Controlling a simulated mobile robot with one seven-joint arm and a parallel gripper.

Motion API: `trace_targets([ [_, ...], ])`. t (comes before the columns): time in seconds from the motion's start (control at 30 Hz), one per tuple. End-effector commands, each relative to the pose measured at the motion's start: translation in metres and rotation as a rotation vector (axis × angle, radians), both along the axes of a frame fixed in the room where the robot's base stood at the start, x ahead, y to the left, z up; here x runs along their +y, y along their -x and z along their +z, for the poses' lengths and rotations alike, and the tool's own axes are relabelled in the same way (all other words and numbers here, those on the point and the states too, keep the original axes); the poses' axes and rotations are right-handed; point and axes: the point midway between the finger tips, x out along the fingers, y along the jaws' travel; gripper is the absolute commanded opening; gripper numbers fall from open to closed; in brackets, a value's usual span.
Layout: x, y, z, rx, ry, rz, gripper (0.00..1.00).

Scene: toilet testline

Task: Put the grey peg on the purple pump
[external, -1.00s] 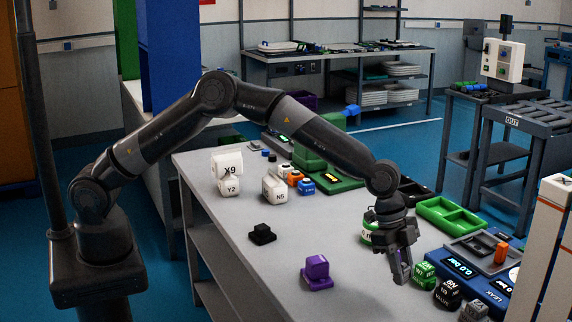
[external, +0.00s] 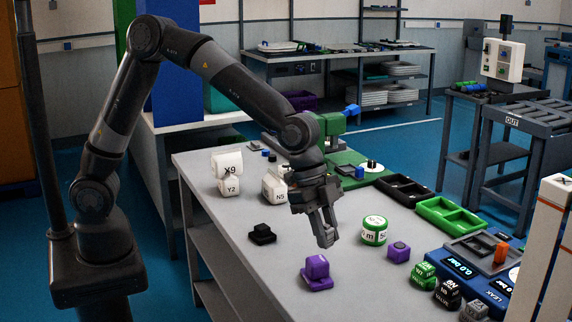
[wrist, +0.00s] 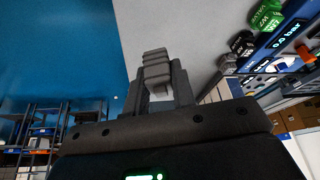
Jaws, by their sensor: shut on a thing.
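My gripper (external: 325,230) is in the air over the table in the external view. It is shut on a grey peg, a small blocky piece that shows between the fingers in the wrist view (wrist: 157,72). In the external view the peg is hard to tell apart from the dark grey fingers. The purple pump (external: 317,272), a stepped purple block on a wider base, stands on the table just below and slightly left of my gripper in the picture. The pump is not visible in the wrist view. Gripper and pump are apart.
A smaller purple block (external: 398,252) and a green-white canister (external: 374,230) stand to the right. A black stepped block (external: 262,235) lies to the left.

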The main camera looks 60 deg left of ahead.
Motion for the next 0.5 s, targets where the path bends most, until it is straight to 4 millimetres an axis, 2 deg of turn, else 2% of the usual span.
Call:
trace_targets([
  [0.03,0.013,0.01,0.003,-0.003,-0.002,0.012,0.01],
  [0.1,0.025,0.024,0.004,-0.003,-0.002,0.025,0.01],
  [0.3,0.049,0.05,0.001,-0.002,-0.001,0.051,0.01],
  [0.4,0.055,0.054,0.0,0.001,-0.001,0.058,0.01],
  [0.5,0.06,0.048,-0.007,0.003,0.0,0.062,0.01],
])
